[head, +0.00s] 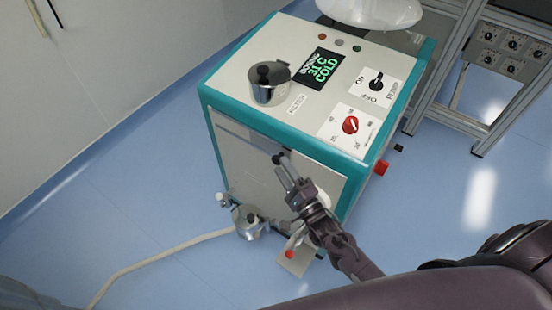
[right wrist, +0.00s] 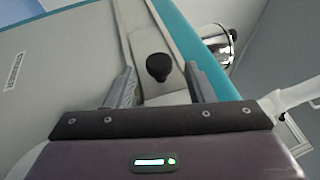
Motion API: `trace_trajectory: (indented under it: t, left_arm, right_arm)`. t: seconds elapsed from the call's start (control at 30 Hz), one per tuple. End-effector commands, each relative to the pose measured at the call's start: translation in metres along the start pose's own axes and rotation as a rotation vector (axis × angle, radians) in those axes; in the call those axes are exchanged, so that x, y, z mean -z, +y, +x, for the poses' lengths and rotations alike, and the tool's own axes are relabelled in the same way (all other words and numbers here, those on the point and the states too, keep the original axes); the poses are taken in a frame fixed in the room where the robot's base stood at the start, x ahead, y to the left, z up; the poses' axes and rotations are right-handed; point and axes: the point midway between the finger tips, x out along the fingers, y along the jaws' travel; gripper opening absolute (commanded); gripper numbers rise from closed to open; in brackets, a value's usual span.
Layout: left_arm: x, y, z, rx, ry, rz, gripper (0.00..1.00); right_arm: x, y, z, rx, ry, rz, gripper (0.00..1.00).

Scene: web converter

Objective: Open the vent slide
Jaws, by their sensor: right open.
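A black round knob (head: 279,158) stands out from a narrow grey slide strip near the top of the machine's front panel (head: 255,180). In the right wrist view the knob (right wrist: 158,67) sits between my right gripper's two fingers, with a visible gap on each side. The strip (right wrist: 150,38) runs up the picture behind the knob. My right gripper (head: 287,169) is open in front of the panel, its fingertips close to the knob; it also shows in the right wrist view (right wrist: 160,76). I see no contact with the knob. My left gripper is not in view.
A valve (head: 248,221) with a hose (head: 150,262) sits low at left. A metal frame stands right.

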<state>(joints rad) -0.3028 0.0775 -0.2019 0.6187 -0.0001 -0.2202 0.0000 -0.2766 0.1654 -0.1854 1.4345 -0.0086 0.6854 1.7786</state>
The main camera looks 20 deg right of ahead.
Motion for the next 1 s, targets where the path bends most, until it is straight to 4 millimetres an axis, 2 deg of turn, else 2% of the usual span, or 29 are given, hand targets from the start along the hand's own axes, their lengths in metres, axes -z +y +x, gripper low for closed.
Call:
trace_trajectory:
  t: [0.1, 0.23, 0.6, 0.9, 0.97, 1.0]
  left_arm:
    - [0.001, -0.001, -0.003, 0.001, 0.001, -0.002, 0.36]
    - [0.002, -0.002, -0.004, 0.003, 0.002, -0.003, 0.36]
    - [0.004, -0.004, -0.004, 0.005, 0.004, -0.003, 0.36]
    - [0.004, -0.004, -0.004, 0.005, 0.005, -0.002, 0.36]
    - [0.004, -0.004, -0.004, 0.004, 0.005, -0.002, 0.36]
    - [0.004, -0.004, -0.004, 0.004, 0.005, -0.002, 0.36]
  right_arm:
    - [0.000, -0.001, 0.020, 0.002, -0.001, 0.000, 0.49]
    - [0.000, 0.000, 0.033, 0.000, 0.000, 0.000, 0.49]
    - [0.000, 0.001, 0.038, -0.002, 0.001, -0.001, 0.47]
    - [0.000, 0.001, 0.038, -0.002, 0.001, -0.001, 0.08]
    - [0.000, 0.001, 0.038, -0.002, 0.001, -0.001, 0.00]
    - [0.000, 0.001, 0.038, -0.003, 0.001, -0.001, 0.00]
